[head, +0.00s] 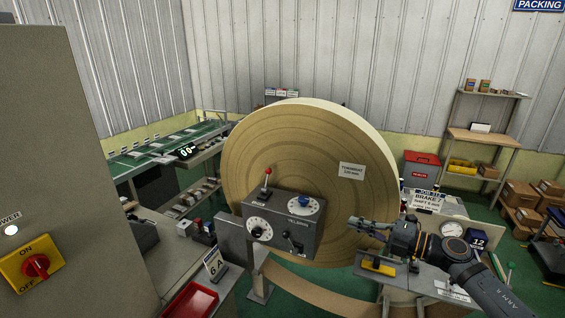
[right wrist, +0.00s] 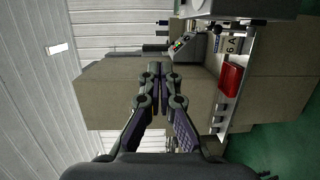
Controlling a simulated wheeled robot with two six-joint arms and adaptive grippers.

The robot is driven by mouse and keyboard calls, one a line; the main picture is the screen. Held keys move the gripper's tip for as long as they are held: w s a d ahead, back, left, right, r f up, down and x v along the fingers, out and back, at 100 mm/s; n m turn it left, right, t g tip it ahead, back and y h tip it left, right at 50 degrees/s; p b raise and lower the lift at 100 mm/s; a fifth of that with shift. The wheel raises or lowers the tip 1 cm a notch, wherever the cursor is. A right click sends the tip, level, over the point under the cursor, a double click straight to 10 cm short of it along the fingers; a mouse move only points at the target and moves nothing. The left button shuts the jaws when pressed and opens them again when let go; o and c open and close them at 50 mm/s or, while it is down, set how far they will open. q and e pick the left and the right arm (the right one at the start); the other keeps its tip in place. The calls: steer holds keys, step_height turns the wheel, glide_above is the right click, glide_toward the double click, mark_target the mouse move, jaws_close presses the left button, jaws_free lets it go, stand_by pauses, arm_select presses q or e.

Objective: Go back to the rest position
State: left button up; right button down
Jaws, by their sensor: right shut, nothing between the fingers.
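My right gripper (head: 356,224) reaches in from the lower right in the head view, in front of the lower right part of the big roll. Its fingers point left towards the control box and are shut, with nothing between them. In the right wrist view the closed fingertips (right wrist: 154,72) show at the middle, in front of a grey-brown cabinet (right wrist: 110,85). My left gripper is in neither view.
A large tan roll (head: 290,150) fills the middle. A grey control box (head: 285,222) with knobs and a red-tipped lever stands before it. A red tray (head: 190,300) lies at the bottom left. A bench with a dial (head: 451,229) stands beside my right arm.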

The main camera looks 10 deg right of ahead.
steer(key=s+d+f+m+h, duration=0.1)
steer(key=s+f+m+h, duration=0.3)
steer(key=f+m+h, duration=0.6)
steer(key=s+d+f+m+h, duration=0.1)
steer(key=s+f+m+h, duration=0.4)
steer(key=m, duration=0.8)
steer(key=s+a+f+m+g, duration=0.1)
steer(key=s+a+f+g, duration=0.15)
steer(key=s, duration=0.35)
steer(key=s+a+f+m+g+y, duration=0.1)
steer(key=s+a+f+g, duration=0.15)
steer(key=s, duration=0.35)
steer(key=s+a+f+m+g, duration=0.1)
steer(key=s+a+f+g, duration=0.15)
steer(key=s, duration=0.35)
steer(key=s+d+f+g+b, duration=0.1)
steer(key=d+f+b, duration=0.15)
steer(key=f, duration=1.35)
steer(key=s+d+f+g+b, duration=0.1)
steer(key=f+b, duration=0.2)
steer(key=f, duration=1.3)
steer(key=s+d+f+g+b, duration=0.1)
steer(key=s+f+b, duration=0.2)
steer(key=s+f, duration=1.5)
steer(key=shift+f+m, duration=0.4)
steer(key=shift+f, duration=0.3)
